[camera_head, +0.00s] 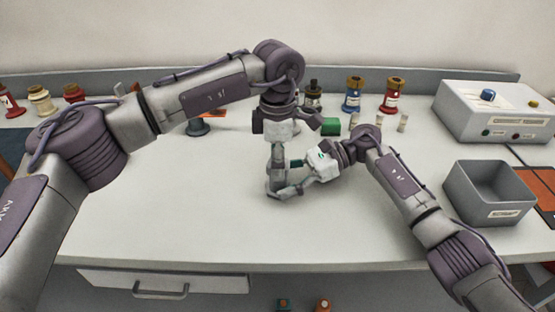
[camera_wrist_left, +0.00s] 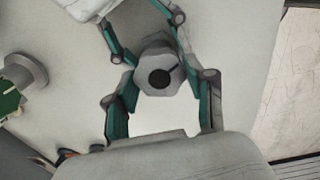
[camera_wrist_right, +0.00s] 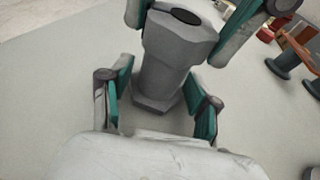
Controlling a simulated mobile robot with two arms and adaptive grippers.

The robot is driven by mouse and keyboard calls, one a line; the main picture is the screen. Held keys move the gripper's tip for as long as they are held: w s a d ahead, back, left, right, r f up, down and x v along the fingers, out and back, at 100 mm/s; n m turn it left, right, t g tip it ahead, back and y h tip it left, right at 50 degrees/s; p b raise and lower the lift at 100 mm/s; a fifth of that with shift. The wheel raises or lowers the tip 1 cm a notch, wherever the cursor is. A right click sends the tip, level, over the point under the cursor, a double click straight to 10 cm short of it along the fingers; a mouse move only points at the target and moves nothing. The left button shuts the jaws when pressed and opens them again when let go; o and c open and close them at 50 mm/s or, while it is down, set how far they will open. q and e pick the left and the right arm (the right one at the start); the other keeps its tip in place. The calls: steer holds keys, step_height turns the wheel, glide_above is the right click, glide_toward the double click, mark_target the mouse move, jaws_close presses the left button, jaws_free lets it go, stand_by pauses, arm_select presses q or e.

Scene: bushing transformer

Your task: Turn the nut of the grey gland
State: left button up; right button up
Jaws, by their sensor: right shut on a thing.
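The grey gland (camera_head: 275,182) stands upright on the table, largely hidden by my grippers in the head view. From above, its six-sided nut (camera_wrist_left: 160,78) with a dark round opening shows in the left wrist view. The right wrist view shows the nut (camera_wrist_right: 180,38) above the body and a wider hexagonal foot (camera_wrist_right: 155,103). My left gripper (camera_head: 277,160) points down over the gland, its fingers open on either side of the nut. My right gripper (camera_head: 283,178) comes in low from the right and is shut on the gland below the nut.
A grey open bin (camera_head: 490,192) and a white control box (camera_head: 495,112) stand at the right. The front of the table is clear.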

arm_select(q)
steer(key=c, duration=0.6)
steer(key=shift+o, duration=0.2)
steer(key=shift+n, duration=2.9)
steer(key=o, duration=1.2)
steer(key=shift+r, duration=0.15)
step_height(320, 180, up, 12)
steer(key=shift+f, duration=0.1)
